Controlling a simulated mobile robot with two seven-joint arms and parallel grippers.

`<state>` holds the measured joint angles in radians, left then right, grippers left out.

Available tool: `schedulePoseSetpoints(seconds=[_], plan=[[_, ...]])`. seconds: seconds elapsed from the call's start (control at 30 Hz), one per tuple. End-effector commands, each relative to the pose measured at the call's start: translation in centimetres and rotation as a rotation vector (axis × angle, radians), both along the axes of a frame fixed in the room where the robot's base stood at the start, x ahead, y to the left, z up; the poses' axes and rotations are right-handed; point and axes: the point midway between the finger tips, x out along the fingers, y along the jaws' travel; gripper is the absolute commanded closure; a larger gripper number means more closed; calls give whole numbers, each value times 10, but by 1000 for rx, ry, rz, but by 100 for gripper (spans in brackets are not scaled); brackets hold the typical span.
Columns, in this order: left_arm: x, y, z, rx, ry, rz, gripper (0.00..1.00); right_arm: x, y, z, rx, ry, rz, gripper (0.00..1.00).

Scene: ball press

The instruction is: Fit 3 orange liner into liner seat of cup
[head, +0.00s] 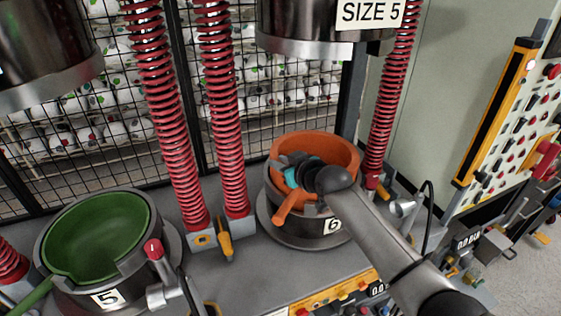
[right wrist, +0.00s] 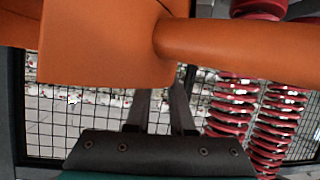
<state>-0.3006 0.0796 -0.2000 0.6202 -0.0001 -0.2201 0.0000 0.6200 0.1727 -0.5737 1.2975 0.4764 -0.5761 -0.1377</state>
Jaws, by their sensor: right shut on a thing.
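The orange liner (head: 345,149) is a bowl with a stub handle pointing to the lower left. It is at the mouth of the dark cup (head: 308,229) labelled 6, with its far wall standing above the cup's rim. I cannot tell whether it rests in the seat or is held just above it. My right gripper (head: 290,165) is shut on the orange liner, and my arm hides part of the liner and cup. In the right wrist view the liner (right wrist: 100,45) fills the top, above the gripper (right wrist: 160,95). My left gripper is out of view.
A green liner (head: 98,235) sits in the cup labelled 5 (head: 108,299) at left. Red springs (head: 222,110) stand between the cups. Dark press heads (head: 318,22) hang above. A wire mesh fence (head: 100,160) is behind; a control panel is at right.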

Motion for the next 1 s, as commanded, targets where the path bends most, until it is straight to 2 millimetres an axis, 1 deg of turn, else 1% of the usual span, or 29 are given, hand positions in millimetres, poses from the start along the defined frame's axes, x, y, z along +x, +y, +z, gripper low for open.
schedulePoseSetpoints(seconds=[0.03,0.27,1.0], plan=[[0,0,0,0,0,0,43,1,0,4,0,-10,1,100],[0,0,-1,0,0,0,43,1,0,3,0,-10,1,100],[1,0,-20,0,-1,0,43,2,0,-24,0,-10,1,100]])
